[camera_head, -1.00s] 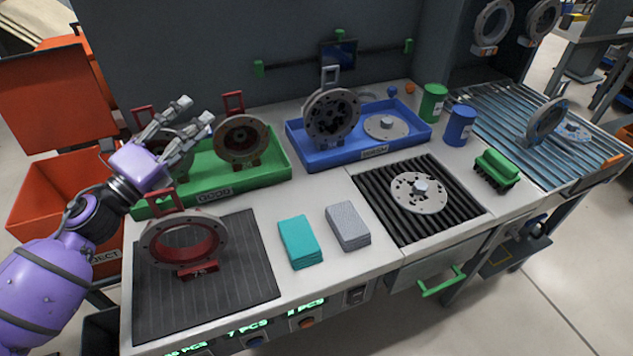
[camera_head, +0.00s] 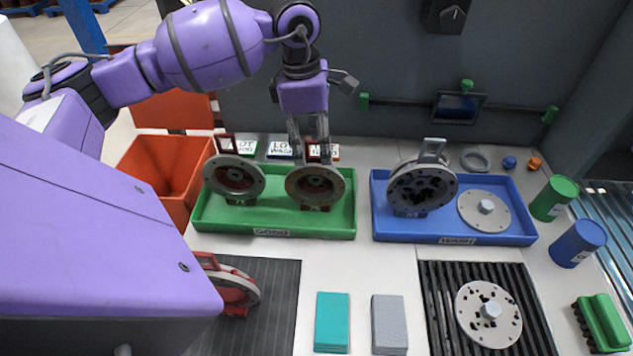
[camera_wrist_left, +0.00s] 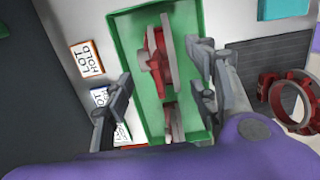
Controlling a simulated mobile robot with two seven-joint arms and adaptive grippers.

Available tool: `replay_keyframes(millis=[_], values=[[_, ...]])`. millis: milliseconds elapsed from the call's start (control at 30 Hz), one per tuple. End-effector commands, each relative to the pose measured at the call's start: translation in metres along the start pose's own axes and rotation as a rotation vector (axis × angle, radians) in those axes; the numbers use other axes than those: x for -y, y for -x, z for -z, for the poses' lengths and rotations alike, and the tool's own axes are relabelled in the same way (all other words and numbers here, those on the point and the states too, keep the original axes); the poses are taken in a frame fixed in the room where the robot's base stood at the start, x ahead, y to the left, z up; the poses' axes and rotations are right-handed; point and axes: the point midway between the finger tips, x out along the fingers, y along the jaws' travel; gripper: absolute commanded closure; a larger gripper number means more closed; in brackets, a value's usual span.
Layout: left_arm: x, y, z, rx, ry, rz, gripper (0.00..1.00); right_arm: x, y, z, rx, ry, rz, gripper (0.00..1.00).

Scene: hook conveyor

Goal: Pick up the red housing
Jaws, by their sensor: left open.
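Two round housings with red frames stand upright in the green tray (camera_head: 275,228): a left one (camera_head: 234,180) and a right one (camera_head: 315,186). A third red housing (camera_head: 235,287) stands on the dark ribbed mat, partly hidden by my purple arm; it also shows at the right of the left wrist view (camera_wrist_left: 294,101). My left gripper (camera_head: 309,150) points down over the back of the right tray housing, with its fingers apart. In the left wrist view, a tray housing (camera_wrist_left: 160,58) appears between the open fingers; contact cannot be told. My right gripper is not in view.
Right of the green tray, a blue tray (camera_head: 455,238) holds an upright dark housing and a flat disc. Label cards (camera_head: 280,149) stand behind the green tray. An orange bin (camera_head: 165,175) is at left. Teal (camera_head: 332,320) and grey (camera_head: 389,322) stacks lie in front.

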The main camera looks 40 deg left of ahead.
Motion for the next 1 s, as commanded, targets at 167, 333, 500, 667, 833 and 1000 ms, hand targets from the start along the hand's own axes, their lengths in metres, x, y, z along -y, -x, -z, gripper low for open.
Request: replay_keyframes(millis=[167,333,500,667,833,1000], values=[[0.004,-0.020,-0.002,0.005,0.000,0.001,0.47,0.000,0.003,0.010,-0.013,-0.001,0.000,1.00],[0.006,-0.045,-0.002,0.005,0.000,0.000,0.47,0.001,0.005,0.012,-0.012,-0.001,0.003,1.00],[0.005,-0.055,-0.001,0.003,-0.001,-0.001,0.47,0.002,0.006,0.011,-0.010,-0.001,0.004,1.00],[0.005,-0.055,-0.001,0.003,-0.001,-0.001,0.47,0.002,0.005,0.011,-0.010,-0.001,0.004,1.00],[0.005,-0.055,-0.002,0.004,-0.001,-0.001,0.69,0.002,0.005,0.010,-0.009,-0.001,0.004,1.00],[0.005,-0.055,-0.002,0.004,-0.001,-0.001,0.92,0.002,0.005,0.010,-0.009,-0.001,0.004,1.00]])
